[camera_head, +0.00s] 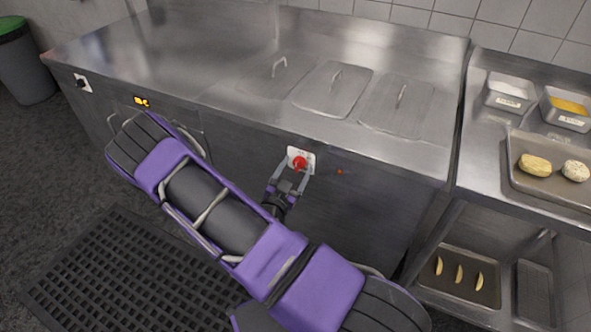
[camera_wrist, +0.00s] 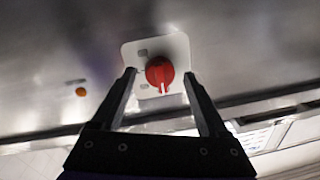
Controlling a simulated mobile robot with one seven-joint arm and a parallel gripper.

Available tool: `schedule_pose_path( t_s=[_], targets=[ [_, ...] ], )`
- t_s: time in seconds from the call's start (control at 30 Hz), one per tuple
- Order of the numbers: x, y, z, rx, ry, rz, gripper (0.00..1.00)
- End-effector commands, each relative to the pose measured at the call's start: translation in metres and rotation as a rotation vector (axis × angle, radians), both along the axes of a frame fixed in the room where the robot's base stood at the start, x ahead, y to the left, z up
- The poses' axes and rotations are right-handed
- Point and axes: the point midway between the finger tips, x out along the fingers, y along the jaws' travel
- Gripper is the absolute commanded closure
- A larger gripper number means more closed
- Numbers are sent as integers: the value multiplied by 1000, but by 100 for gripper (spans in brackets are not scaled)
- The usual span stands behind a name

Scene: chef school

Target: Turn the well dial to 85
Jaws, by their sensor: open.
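The well dial (camera_head: 300,164) is a red knob on a white plate (camera_head: 309,154) on the front of the steel counter. In the wrist view the red dial (camera_wrist: 159,72) has a white pointer mark, and its plate (camera_wrist: 178,45) carries small markings too blurred to read. My gripper (camera_head: 291,166) is open, with its fingers on either side of the dial. In the wrist view the fingertips (camera_wrist: 160,72) reach the plate's edges, with visible gaps to the knob. I cannot tell how deep the fingertips are around it.
Three lidded wells (camera_head: 333,89) sit in the steel counter top (camera_head: 215,60). A small orange light (camera_head: 340,171) is right of the dial. An amber display (camera_head: 142,101) and another dial plate (camera_head: 83,83) are farther left. A side table with trays (camera_head: 560,185) stands right.

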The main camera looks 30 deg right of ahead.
Motion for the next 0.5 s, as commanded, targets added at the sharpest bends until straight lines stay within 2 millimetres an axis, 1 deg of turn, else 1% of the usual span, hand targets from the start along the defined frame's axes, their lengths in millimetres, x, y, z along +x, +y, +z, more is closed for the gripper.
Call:
schedule_pose_path(
  t_s=[0.17,0.27,0.3,0.37,0.5],
  targets=[
    [0,0,0,0,0,0,23],
    [0,0,0,0,0,0,40],
    [0,0,0,0,0,0,47],
    [0,0,0,0,0,0,57],
    [0,0,0,1,-1,0,83]
  ],
)
